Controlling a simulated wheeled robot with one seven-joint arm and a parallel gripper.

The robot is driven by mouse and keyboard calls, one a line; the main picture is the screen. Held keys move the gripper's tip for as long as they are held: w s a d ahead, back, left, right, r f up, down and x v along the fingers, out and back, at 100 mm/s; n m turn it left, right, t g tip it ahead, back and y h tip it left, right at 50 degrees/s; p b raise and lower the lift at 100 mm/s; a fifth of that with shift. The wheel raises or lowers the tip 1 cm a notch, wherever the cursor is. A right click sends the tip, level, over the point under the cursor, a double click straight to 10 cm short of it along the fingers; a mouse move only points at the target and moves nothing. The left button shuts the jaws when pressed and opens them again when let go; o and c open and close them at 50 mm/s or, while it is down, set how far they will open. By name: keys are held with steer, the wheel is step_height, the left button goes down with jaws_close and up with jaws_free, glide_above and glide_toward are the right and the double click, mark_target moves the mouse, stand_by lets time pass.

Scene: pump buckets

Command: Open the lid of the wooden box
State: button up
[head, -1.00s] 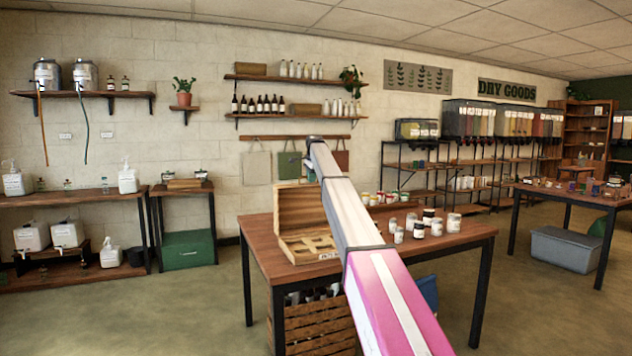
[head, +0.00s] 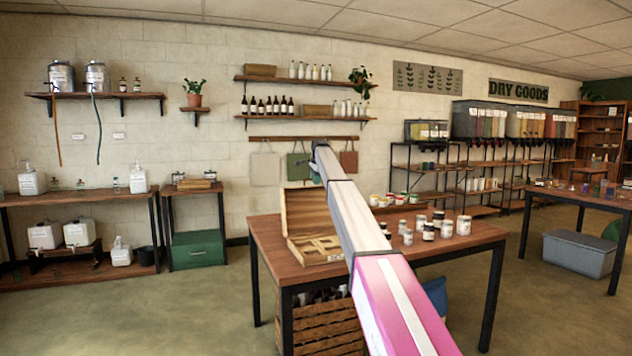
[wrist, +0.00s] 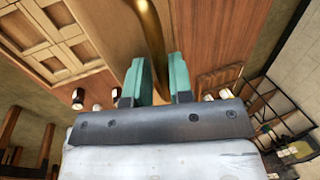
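The wooden box (head: 322,257) sits on the left part of the brown table (head: 283,268) in the head view. Its lid (head: 303,212) stands raised at the back, so the compartments inside show. In the wrist view the compartmented inside (wrist: 45,40) is at upper left. My gripper (wrist: 160,72) has two teal fingers a small gap apart. A curved brass-coloured piece (wrist: 150,25) runs down into that gap; I cannot tell whether the fingers touch it. In the head view my arm crosses just right of the lid and hides part of the box.
Several jars (head: 446,228) stand on the table right of my arm. A slatted wooden crate (head: 318,330) is under the table. A grey bin (head: 578,254) sits under another table at right. Floor is free at front left.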

steer(key=shift+o, duration=0.8)
steer(key=a+v, duration=0.1)
steer(key=v, duration=0.9)
steer(key=shift+d+r, duration=0.45)
steer(key=shift+d, duration=0.05)
steer(key=shift+s, duration=0.1)
